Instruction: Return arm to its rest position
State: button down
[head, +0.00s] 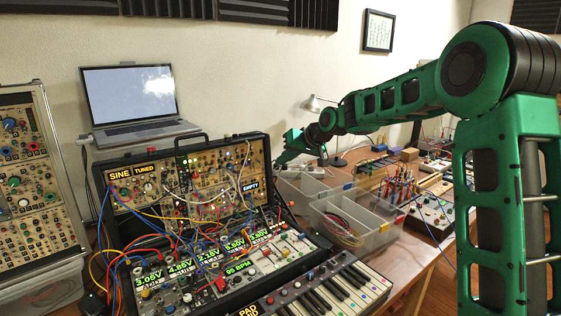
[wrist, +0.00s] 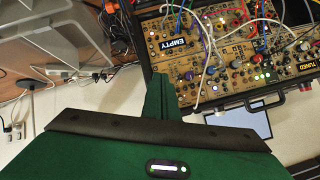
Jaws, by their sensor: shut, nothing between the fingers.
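My gripper (head: 283,158) is at the end of my green arm, which reaches in from the right in the head view. It hangs just right of the upper synth case (head: 190,180), near the clear bins, with nothing seen in it. In the wrist view my gripper's green fingers (wrist: 162,95) are together and empty. The synth case also shows there (wrist: 225,60), beyond the fingers, with its EMPTY label and patch cables. I cannot tell the exact gap between gripper and case.
Clear plastic bins (head: 378,238) stand on the wooden bench right of the case, one holding cables. A laptop (head: 130,100) stands behind the case. A desk lamp (head: 312,104) is behind my forearm. A keyboard (head: 330,295) is in front. Loose patch cables arch over the panels.

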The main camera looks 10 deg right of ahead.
jog(key=shift+d, duration=0.1)
jog(key=s+d+f+m+g+h, duration=0.25)
jog(key=s+d, duration=0.65)
jog(key=s, duration=0.5)
jog(key=s+d+f+m+g+h, duration=0.1)
jog(key=s+d+f+g+h, duration=0.15)
jog(key=s+d, duration=0.95)
jog(key=s+f+m+g, duration=0.2)
jog(key=s+f, duration=0.1)
jog(key=s, duration=1.2)
jog(key=s+f+m+g, duration=0.2)
jog(key=s+f, duration=0.1)
jog(key=s, duration=1.2)
jog(key=shift+s+d, duration=0.4)
jog(key=shift+d, duration=0.05)
jog(key=shift+w+f, duration=0.3)
jog(key=shift+w, duration=0.35)
